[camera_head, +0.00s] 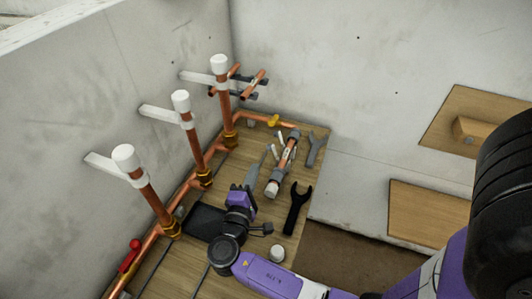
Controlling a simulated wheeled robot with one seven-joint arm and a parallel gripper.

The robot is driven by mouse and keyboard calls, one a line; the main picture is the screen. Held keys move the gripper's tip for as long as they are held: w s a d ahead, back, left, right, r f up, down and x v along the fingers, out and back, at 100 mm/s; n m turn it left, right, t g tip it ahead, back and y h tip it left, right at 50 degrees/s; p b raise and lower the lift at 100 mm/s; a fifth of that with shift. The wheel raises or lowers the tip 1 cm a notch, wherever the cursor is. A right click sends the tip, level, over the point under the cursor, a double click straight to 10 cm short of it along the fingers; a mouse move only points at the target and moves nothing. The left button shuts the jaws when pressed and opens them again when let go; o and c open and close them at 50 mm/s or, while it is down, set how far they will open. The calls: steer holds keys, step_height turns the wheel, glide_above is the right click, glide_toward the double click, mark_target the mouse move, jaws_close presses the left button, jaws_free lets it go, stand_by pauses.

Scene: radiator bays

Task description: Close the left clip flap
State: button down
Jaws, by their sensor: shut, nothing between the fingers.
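Three upright copper pipes with white caps stand along the left wall, each with a pale clip arm reaching to the left. The left clip (112,168) is on the nearest, leftmost pipe (155,206). The middle clip (165,115) and the far clip (200,78) sit on the other pipes. Whether the left clip's flap is open or closed is too small to tell. My gripper (242,189), dark with purple parts, is shut and empty over the wooden board, to the right of the left pipe and apart from all the clips.
The wooden board (232,264) carries a black tray (204,223), a dark wrench (297,208), a grey wrench (315,148), a copper-and-grey pipe piece (283,165) and a white cap (277,253). A red-handled valve (129,257) sits at the near left. Copper piping runs along the wall.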

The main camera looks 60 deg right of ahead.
steer(key=shift+w, duration=0.15)
steer(key=p+x, duration=0.2)
steer(key=x, duration=0.6)
steer(key=shift+d, duration=0.15)
steer(key=shift+d+f, duration=0.1)
steer(key=shift+d, duration=0.65)
steer(key=shift+a, duration=0.15)
